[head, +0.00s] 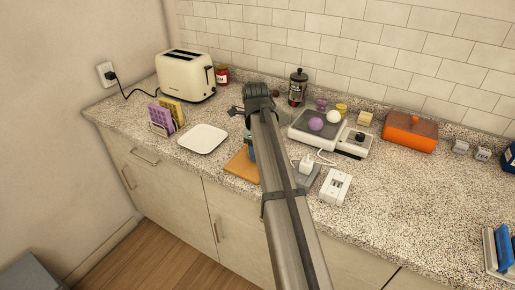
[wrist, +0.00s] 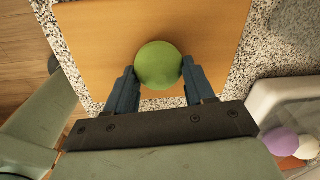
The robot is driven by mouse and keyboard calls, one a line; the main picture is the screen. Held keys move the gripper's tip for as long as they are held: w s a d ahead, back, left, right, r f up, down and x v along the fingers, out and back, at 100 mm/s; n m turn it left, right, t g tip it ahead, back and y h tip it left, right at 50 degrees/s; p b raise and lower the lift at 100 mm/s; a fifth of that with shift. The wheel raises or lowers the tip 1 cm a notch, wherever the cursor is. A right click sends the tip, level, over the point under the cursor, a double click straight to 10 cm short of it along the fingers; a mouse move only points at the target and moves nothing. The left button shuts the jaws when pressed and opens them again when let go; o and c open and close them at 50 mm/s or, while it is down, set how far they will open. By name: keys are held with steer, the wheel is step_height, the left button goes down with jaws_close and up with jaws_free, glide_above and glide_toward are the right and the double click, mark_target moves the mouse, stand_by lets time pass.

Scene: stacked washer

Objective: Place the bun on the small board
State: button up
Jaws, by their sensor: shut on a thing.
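A smooth round green thing, taken as the bun (wrist: 158,64), sits between the blue fingers of my gripper (wrist: 158,82) in the wrist view. My gripper is shut on it, one finger at each side. The small board (wrist: 100,35) is a flat orange-brown wooden board directly behind the bun in that view. Whether the bun touches the board or hangs above it, I cannot tell. In the head view the board (head: 238,167) lies near the counter's front edge, partly covered by my arm. The bun is hidden there, and only a bit of my gripper (head: 251,145) shows.
A white square plate (head: 203,139) lies left of the board. A shallow tray (head: 300,127) with a purple ball (head: 316,124) and a white ball (head: 333,117) is to the right. A white socket block (head: 335,187), toaster (head: 185,76) and orange box (head: 409,134) stand on the counter.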

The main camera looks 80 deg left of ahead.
steer(key=shift+f, duration=0.15)
steer(key=o, duration=1)
steer(key=shift+o, duration=0.2)
step_height(320, 180, up, 12)
steer(key=shift+s+d, duration=0.3)
steer(key=shift+d, duration=0.1)
